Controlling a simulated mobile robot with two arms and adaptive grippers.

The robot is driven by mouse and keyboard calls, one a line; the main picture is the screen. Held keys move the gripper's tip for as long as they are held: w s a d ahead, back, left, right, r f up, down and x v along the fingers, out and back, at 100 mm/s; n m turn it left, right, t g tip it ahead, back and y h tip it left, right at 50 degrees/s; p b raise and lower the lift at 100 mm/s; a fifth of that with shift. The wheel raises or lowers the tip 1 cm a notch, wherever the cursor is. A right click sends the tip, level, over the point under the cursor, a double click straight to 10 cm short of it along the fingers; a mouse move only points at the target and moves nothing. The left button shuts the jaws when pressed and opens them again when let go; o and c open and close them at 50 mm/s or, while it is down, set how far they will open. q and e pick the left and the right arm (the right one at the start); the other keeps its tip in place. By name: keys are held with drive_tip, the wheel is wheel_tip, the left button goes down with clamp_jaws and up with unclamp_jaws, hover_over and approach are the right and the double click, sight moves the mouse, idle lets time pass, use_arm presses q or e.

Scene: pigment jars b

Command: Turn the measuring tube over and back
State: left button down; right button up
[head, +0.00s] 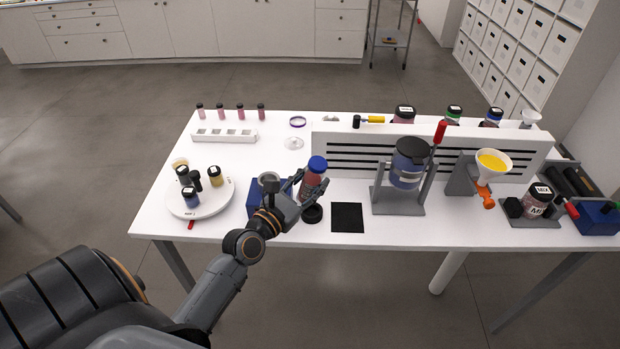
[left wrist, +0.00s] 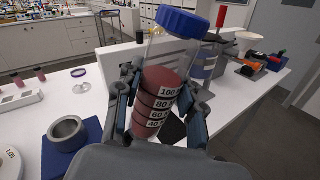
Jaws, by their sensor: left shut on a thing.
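The measuring tube (head: 312,180) is a clear tube with a blue cap, reddish contents and white number labels. It also shows in the left wrist view (left wrist: 163,88), cap up and a little tilted. My left gripper (head: 307,192) is shut on the tube, with one finger on each side of its body. In the head view the tube is beside the blue block with a grey ring (head: 253,203); in the left wrist view this holder (left wrist: 68,132) is empty. I cannot tell how far the tube's base is above the table. My right gripper is not in view.
A round white turntable (head: 217,208) with several jars is at left. A black ring (head: 312,213) and a black square pad (head: 347,217) lie near the tube. A grey stand with a blue jar (head: 409,163) and a slotted white panel (head: 345,150) stand to the right.

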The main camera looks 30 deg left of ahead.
use_arm(q)
drive_tip(key=shift+d+m, duration=0.15)
drive_tip(key=shift+m, duration=0.95)
drive_tip(key=shift+f+m, duration=0.1)
drive_tip(key=shift+m, duration=0.8)
drive_tip(key=m, duration=0.4)
drive_tip(key=shift+d+f, duration=0.15)
drive_tip(key=shift+f, duration=0.05)
drive_tip(key=m, duration=0.4)
drive_tip(key=shift+d+f, duration=0.15)
drive_tip(key=shift+f, duration=0.05)
drive_tip(key=m, duration=0.6)
drive_tip(key=shift+f+m, duration=0.3)
drive_tip(key=shift+f, duration=0.05)
drive_tip(key=m, duration=0.6)
drive_tip(key=shift+a+f, duration=0.2)
drive_tip(key=shift+f, duration=0.05)
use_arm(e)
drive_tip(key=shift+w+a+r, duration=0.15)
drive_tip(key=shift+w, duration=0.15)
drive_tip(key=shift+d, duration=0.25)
